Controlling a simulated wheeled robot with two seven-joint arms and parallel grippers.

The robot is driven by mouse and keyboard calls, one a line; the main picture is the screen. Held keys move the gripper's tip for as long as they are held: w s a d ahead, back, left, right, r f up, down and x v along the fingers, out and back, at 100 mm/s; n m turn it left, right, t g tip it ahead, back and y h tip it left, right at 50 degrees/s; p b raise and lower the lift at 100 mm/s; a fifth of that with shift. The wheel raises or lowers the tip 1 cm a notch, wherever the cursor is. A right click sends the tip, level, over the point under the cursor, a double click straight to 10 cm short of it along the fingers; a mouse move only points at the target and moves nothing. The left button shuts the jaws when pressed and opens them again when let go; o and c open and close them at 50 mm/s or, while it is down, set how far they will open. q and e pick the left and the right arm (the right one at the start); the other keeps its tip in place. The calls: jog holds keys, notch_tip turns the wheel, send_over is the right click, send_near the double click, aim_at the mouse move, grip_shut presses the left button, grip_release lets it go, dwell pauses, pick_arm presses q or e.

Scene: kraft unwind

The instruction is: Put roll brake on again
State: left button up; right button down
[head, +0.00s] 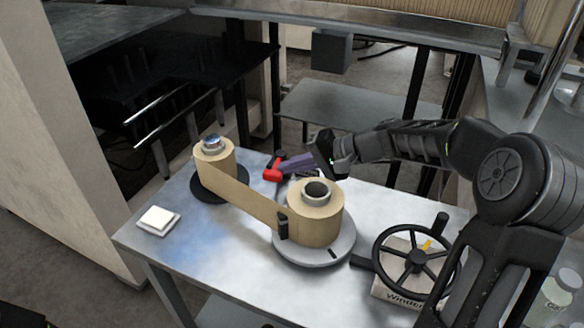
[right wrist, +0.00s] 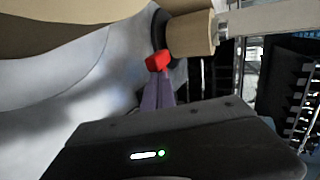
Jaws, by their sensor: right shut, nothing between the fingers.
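A red brake lever (head: 273,173) with a dark part behind it stands on the metal table between the two kraft paper rolls, toward the back. My right gripper (head: 286,165) has purple fingers, which are closed and empty, with their tips right beside the red part. In the right wrist view, the red lever (right wrist: 158,62) shows just at the tips of the purple fingers; whether they touch cannot be told. The large kraft roll (head: 314,215) sits on a grey disc, in front of my gripper. My left gripper is not in view.
A smaller kraft roll (head: 215,165) on a black disc stands at the left, joined to the large roll by a paper web (head: 240,196). A black handwheel (head: 417,258) stands at the right. A white button plate (head: 157,219) lies at the left corner.

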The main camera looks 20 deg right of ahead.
aim_at(275, 170)
jog(key=shift+a+f+m+t+h+b, duration=0.15)
jog(key=shift+a+m+t+h+b, duration=0.25)
jog(key=shift+b, duration=0.55)
jog(key=a+m+t+h+b, duration=0.1)
jog(key=m+b, duration=0.1)
jog(key=b, duration=0.1)
jog(key=shift+w+a+t+h, duration=0.15)
jog(key=shift+t+h, duration=0.15)
jog(key=shift+h, duration=0.1)
jog(key=shift+w+a+b, duration=0.2)
jog(key=shift+a+b, duration=0.1)
jog(key=shift+b, duration=0.3)
jog(key=shift+w+a, duration=0.1)
jog(key=shift+a, duration=0.25)
